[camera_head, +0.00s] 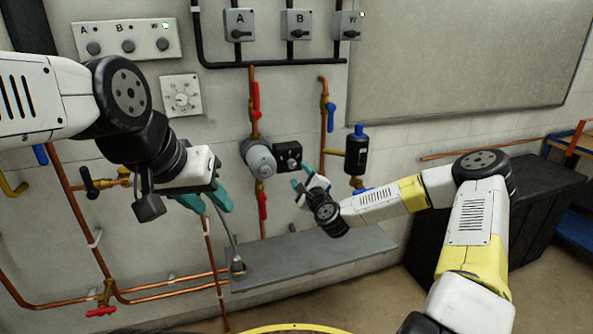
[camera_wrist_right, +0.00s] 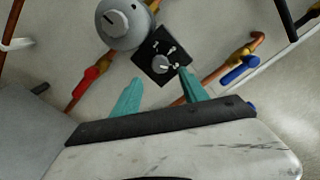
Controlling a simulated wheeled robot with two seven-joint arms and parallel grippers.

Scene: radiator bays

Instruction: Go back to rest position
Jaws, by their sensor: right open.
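My left gripper (camera_head: 213,207) hangs in front of the wall at the left of centre in the head view. Its two teal fingers are apart, with nothing seen between them. My right gripper (camera_head: 300,179) is near the wall at the centre, just below and right of a black control box (camera_head: 288,155) on a grey round pump (camera_head: 260,158). In the right wrist view the teal fingertips (camera_wrist_right: 160,78) are spread and empty. The black box with its knob (camera_wrist_right: 160,64) shows just beyond them, beside the pump (camera_wrist_right: 125,22). I cannot tell whether they touch the box.
Copper pipes with red valve handles (camera_head: 256,100) and a blue one (camera_head: 331,117) run along the wall. A black cylinder with a blue cap (camera_head: 356,150) is close to my right arm. A grey ledge (camera_head: 300,260) lies below; a dark box (camera_head: 550,205) stands at right.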

